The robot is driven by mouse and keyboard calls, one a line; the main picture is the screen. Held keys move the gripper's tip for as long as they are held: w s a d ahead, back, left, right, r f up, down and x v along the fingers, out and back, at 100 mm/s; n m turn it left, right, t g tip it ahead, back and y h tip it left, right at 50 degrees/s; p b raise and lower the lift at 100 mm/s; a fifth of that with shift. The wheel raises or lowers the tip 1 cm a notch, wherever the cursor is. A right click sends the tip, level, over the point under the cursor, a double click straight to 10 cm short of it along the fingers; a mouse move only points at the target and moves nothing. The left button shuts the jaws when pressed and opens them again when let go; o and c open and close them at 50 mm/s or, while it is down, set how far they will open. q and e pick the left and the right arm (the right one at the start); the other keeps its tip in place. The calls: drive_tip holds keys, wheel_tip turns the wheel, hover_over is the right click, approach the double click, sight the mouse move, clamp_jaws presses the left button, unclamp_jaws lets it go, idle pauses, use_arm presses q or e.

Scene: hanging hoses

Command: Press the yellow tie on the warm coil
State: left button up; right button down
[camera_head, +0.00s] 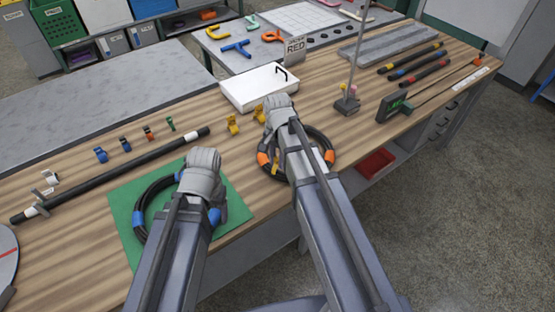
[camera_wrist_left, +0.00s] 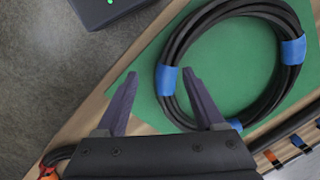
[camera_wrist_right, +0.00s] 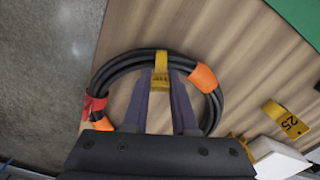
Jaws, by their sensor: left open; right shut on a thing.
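The warm coil (camera_head: 318,140) is a black hose ring with orange ties on the bare wood bench; it also shows in the right wrist view (camera_wrist_right: 120,67), with a red band at its left. The yellow tie (camera_wrist_right: 161,72) lies across the coil's far side, between the fingertips of my right gripper (camera_wrist_right: 162,80), which is shut on it. In the head view my right gripper (camera_head: 278,108) is above the coil and hides that part.
The blue-tied coil rests on a green mat (camera_head: 122,212). Yellow tags (camera_head: 233,124) stand near the white box (camera_head: 255,87). A straight black hose (camera_head: 120,170) lies left. A stand (camera_head: 347,105) and a dark display (camera_head: 391,106) are right of the warm coil.

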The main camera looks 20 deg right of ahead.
use_arm(q)
drive_tip(key=shift+f, duration=0.2)
use_arm(e)
drive_tip(key=shift+f, duration=0.2)
use_arm(q)
drive_tip(key=shift+f+b, duration=0.85)
drive_tip(key=shift+b, duration=0.1)
use_arm(e)
drive_tip(key=shift+f, duration=0.8)
use_arm(q)
drive_tip(key=shift+f+b, duration=0.3)
use_arm(e)
drive_tip(key=shift+f, duration=0.3)
